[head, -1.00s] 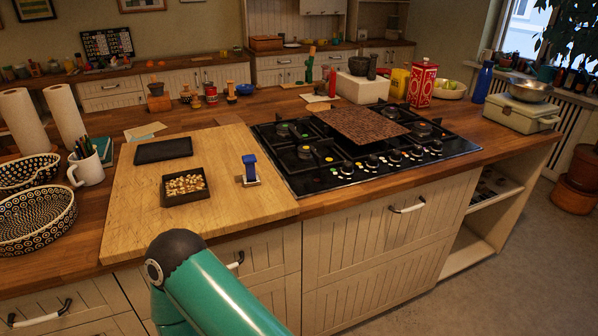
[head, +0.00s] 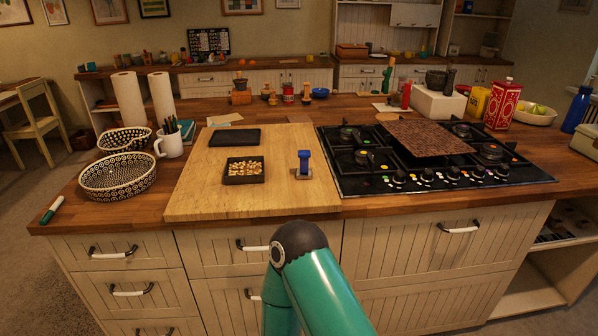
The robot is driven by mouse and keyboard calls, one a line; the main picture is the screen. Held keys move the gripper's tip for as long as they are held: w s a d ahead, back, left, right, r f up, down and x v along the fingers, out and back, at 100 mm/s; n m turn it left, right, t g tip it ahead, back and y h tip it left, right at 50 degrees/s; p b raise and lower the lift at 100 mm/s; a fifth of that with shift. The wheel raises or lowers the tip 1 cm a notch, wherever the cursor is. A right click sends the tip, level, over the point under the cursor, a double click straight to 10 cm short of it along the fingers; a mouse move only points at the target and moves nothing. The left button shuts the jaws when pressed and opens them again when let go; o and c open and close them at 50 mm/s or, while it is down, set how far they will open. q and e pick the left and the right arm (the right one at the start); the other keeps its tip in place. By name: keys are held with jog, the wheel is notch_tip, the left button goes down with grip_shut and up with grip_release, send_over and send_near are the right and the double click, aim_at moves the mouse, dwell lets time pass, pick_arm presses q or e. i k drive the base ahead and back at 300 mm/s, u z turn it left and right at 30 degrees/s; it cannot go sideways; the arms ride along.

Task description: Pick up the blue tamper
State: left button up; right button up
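The blue tamper (head: 304,160) stands upright on the right part of the wooden cutting board (head: 200,196), just left of the black gas hob. It appears to stand on a small pale base. A green arm link of mine with a dark rounded joint rises at the bottom middle, in front of the counter. Neither of my grippers shows in the head view, and nothing is seen touching the tamper.
A black tray of nuts (head: 243,171) and a flat black tray (head: 234,137) lie left of the tamper. The gas hob (head: 365,182) is to its right. Patterned bowls (head: 118,177) and a white mug (head: 169,146) stand farther left. Board space in front of the tamper is clear.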

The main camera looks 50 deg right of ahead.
aim_at(304, 173)
jog(key=z, duration=1)
jog(key=i, duration=0.5)
jog(key=u, duration=0.05)
